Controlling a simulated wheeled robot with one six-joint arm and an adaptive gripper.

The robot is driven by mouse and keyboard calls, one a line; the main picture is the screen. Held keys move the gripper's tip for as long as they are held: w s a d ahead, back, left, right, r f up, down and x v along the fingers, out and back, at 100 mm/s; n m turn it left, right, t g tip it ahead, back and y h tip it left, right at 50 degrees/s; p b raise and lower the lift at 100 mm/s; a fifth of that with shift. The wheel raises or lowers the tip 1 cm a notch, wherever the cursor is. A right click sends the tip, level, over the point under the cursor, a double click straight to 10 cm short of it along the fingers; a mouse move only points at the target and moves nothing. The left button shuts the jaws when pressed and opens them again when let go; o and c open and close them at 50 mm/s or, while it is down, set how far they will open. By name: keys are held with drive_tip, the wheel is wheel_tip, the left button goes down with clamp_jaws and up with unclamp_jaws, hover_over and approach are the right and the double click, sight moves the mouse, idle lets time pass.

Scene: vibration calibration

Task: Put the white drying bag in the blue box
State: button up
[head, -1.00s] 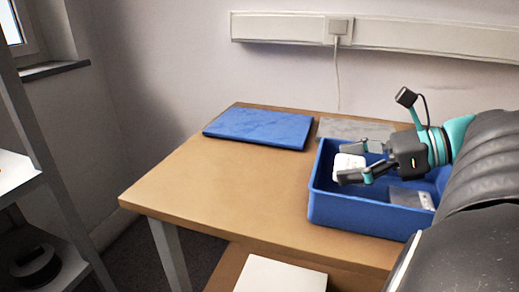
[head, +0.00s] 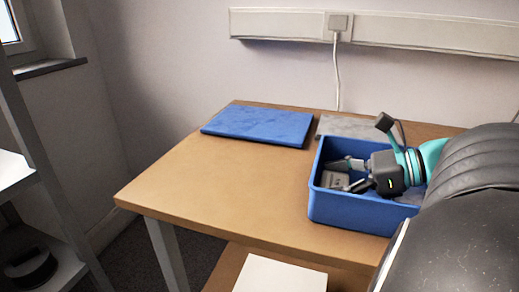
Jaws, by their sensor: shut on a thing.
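The blue box (head: 349,211) stands open on the right part of the wooden table. My gripper (head: 340,175) reaches down inside the box, its fingers below the rim near the left wall. It is shut on the white drying bag (head: 334,180), which shows as a small pale grey-white patch between the fingers. Much of the bag is hidden by the fingers and the box's shade. I cannot tell whether the bag touches the box floor.
A blue lid or mat (head: 258,125) lies flat at the back left of the table (head: 215,185). A grey flat sheet (head: 350,127) lies behind the box. A white surface (head: 280,274) is below the front edge. The table's left and middle are clear.

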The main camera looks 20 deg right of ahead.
drive_tip(key=shift+f, duration=0.15)
drive_tip(key=o, duration=1)
drive_tip(key=shift+r+p, duration=0.4)
drive_tip(key=b+v, duration=0.1)
drive_tip(key=v, duration=0.5)
drive_tip(key=shift+d+f, duration=0.1)
drive_tip(key=shift+f, duration=0.1)
drive_tip(key=shift+s+d+r, duration=0.3)
drive_tip(key=shift+s+d, duration=0.1)
drive_tip(key=shift+d, duration=0.1)
